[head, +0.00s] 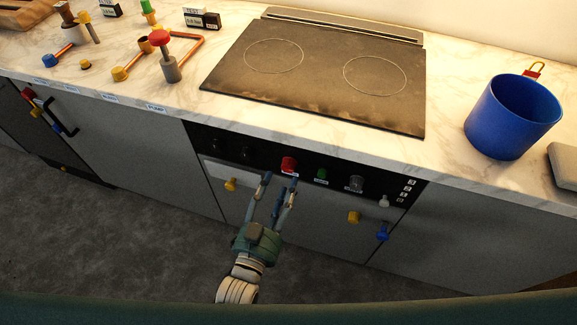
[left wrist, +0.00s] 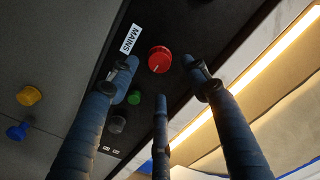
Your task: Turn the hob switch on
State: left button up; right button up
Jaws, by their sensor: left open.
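The black control panel (head: 330,173) below the hob (head: 325,75) carries a red knob (head: 289,164), a green knob (head: 321,174) and a grey knob (head: 356,183), each with a small label. Which one is the hob switch I cannot read. In the left wrist view the red knob (left wrist: 159,59) has a white line on its face and sits beside a label reading MAINS (left wrist: 130,39). My left gripper (head: 279,183) is open, its fingers pointing at the panel just below the red knob. In the wrist view its fingertips (left wrist: 160,72) spread around the red knob, with no clear contact.
Yellow knobs (head: 354,217) and a blue knob (head: 382,232) stick out from the fronts below the panel. A blue pot (head: 512,115) stands on the counter at right. Copper pipes and valves (head: 170,68) stand at the back left. The hob top is clear.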

aim_at(287, 169)
pick_arm(q)
jog(key=x, duration=0.7)
jog(key=shift+a+f, duration=0.1)
jog(key=shift+f, duration=0.05)
jog(key=c, duration=1.2)
